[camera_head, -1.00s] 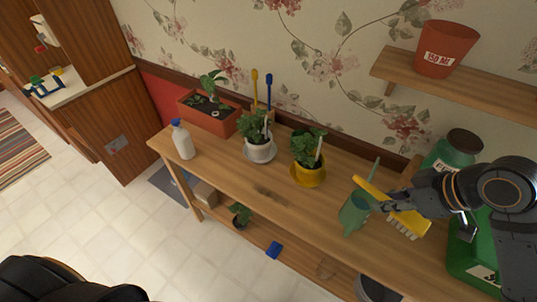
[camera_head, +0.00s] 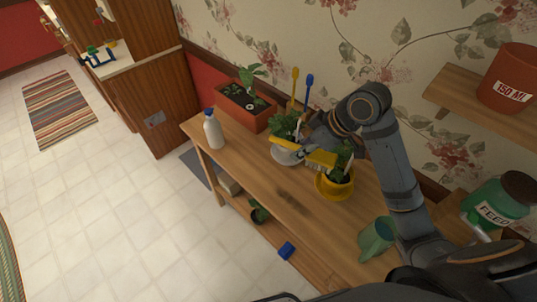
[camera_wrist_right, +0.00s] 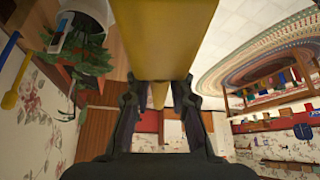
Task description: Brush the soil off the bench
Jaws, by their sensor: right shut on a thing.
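The wooden bench (camera_head: 240,178) runs along the wall, with a dark soil patch (camera_head: 292,201) on its bare middle. In the right wrist view the yellow brush (camera_wrist_right: 165,40) fills the top centre between the fingers (camera_wrist_right: 158,95). My left gripper is not in view.
A spray bottle (camera_head: 213,130) and a terracotta planter (camera_head: 243,108) stand at the bench's left end. A green watering can (camera_head: 376,240) stands to the right. A wall shelf (camera_head: 455,98) holds a red pot (camera_head: 508,78). A blue object (camera_head: 286,250) shows below the bench's front edge.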

